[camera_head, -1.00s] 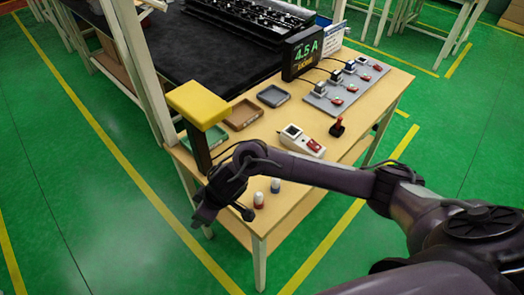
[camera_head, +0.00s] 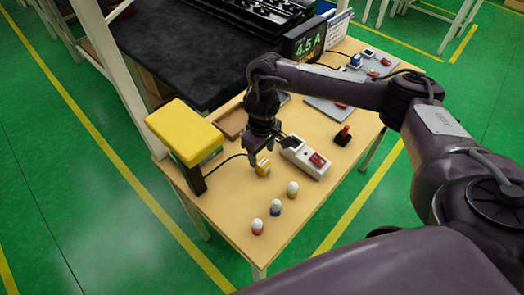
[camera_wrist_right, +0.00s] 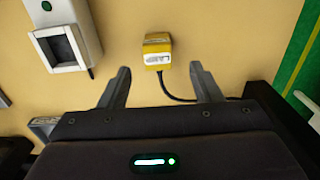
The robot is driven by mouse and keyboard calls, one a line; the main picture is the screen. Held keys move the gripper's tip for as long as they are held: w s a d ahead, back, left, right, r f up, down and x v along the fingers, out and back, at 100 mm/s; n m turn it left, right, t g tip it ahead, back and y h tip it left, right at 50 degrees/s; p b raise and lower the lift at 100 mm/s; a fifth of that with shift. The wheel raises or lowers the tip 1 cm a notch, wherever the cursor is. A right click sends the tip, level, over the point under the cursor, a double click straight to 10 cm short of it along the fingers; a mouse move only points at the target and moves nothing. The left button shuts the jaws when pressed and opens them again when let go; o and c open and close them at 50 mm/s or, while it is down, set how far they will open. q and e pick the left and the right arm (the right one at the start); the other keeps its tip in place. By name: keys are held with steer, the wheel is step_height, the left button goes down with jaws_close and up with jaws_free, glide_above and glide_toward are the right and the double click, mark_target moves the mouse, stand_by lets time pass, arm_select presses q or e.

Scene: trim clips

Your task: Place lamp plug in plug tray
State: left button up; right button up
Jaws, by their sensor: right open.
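The yellow lamp plug (camera_head: 263,168) lies on the wooden table with a black cord running to the yellow-topped lamp (camera_head: 185,132). In the right wrist view the plug (camera_wrist_right: 157,48) sits just beyond the fingertips, roughly centred between them. My right gripper (camera_head: 266,152) is open and empty, close above the plug; its open fingers (camera_wrist_right: 160,70) show in the wrist view. A brown tray (camera_head: 229,123) is partly hidden behind my right arm. I cannot tell which tray is the plug tray. My left gripper is out of view.
A white socket box (camera_head: 306,158) with a red switch stands just right of the plug. Several small coloured-base bulbs (camera_head: 275,208) stand near the front edge. A red-knobbed lever (camera_head: 344,134) stands at right. The display (camera_head: 304,42) is at the back.

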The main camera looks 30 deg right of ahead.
mark_target(263, 162)
steer(key=shift+w+d+f, duration=0.1)
steer(key=shift+d+f, duration=0.1)
steer(key=shift+f, duration=0.1)
steer(key=shift+s+a+f+b, duration=0.1)
steer(key=shift+s+f+b, duration=0.2)
steer(key=shift+f, duration=0.35)
steer(key=shift+s+a+f+b, duration=0.1)
steer(key=shift+f+b, duration=0.25)
steer(key=shift+f, duration=0.25)
steer(key=f, duration=0.3)
steer(key=f+p, duration=0.1)
steer(key=shift+w+d+f, duration=0.2)
steer(key=shift+w, duration=0.1)
steer(key=shift+s+a+r, duration=0.1)
steer(key=c, duration=1)
steer(key=shift+c, duration=0.4)
